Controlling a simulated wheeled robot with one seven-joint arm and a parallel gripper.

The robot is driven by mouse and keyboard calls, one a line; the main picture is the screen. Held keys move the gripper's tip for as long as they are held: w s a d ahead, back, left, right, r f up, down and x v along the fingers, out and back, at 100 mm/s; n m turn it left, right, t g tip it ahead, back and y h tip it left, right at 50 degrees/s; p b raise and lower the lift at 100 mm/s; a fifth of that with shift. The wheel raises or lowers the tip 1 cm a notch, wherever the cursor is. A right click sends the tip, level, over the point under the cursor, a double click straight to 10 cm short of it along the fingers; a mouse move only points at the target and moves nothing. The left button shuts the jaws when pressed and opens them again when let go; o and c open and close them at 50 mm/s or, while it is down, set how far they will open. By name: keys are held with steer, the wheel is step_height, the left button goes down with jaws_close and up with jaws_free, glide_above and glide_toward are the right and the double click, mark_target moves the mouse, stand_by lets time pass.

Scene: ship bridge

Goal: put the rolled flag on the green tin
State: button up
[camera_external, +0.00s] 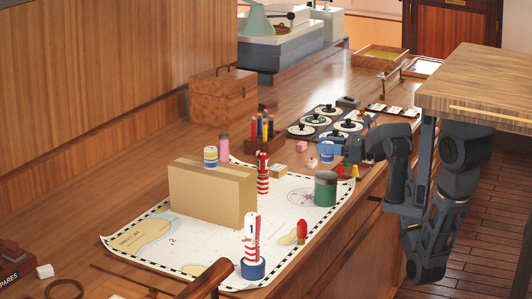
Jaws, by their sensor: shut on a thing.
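The green tin (325,192) stands upright on the right part of the chart, with a dark grey lid on top. My gripper (338,152) reaches in from the right, above and a little behind the tin in the picture. It is shut on a small blue roll (327,149), which looks like the rolled flag. The roll shows just left of the fingers, apart from the tin's lid. The fingers are small and dark here, so their exact grip is hard to make out.
A cardboard box (212,193) stands on the chart (180,248), left of the tin. Red-and-white striped pieces (263,181) stand nearby, one in a blue ring (253,268). A red piece (302,230) is in front of the tin. A pencil holder (263,140) and round dials (340,126) lie behind.

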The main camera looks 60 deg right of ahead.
mark_target(327, 158)
steer(key=shift+f+b, duration=0.3)
steer(key=shift+f, duration=1.75)
steer(key=shift+f, duration=0.15)
steer(key=o, duration=1)
steer(key=shift+o, duration=0.2)
steer(key=v, duration=1.2)
